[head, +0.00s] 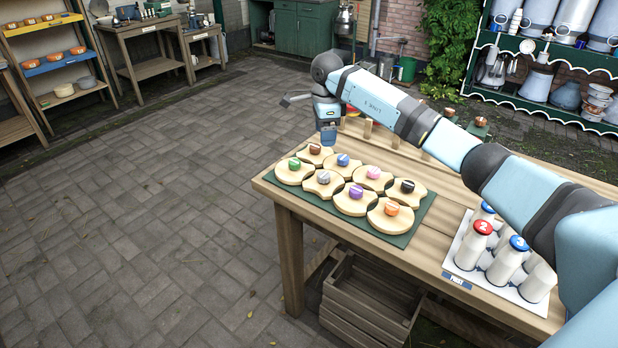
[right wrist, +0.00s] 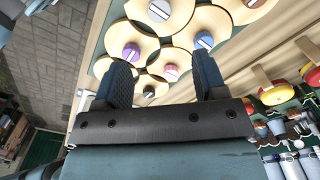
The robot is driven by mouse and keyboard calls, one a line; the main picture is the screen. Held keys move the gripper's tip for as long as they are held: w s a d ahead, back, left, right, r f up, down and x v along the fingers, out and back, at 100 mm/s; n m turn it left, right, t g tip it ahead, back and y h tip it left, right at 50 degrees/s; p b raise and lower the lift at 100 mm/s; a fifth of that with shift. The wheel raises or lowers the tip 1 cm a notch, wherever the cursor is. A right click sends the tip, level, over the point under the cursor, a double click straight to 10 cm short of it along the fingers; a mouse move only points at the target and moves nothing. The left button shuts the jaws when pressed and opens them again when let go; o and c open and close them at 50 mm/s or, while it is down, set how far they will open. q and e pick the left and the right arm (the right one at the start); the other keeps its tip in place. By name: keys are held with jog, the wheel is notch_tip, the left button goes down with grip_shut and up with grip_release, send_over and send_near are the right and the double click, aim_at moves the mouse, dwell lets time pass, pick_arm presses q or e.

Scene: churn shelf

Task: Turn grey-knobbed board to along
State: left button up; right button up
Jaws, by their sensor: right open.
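The grey-knobbed board (head: 312,187) is a pale wooden piece with curved-in sides, lying on the green mat (head: 409,236) between the green-knobbed board (head: 284,175) and the purple-knobbed board (head: 345,206). Its grey knob (head: 323,177) stands clear. My right gripper (head: 328,138) hangs empty above the far edge of the mat, near the brown and blue knobs and apart from the grey one. In the right wrist view its two fingers (right wrist: 165,82) are spread, with several knobbed boards beyond them. My left gripper is out of view.
Boards with brown, blue (head: 343,159), pink, black and orange (head: 392,207) knobs lie close around it. A white tray (head: 465,247) of capped bottles stands at the table's right. My right arm spans above the table. An open crate (head: 365,310) sits below.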

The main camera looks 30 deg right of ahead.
aim_at(324, 174)
notch_tip(324, 174, down, 12)
jog(key=shift+f, duration=0.8)
jog(key=shift+c, duration=0.4)
jog(key=c, duration=0.8)
jog(key=shift+c, duration=0.2)
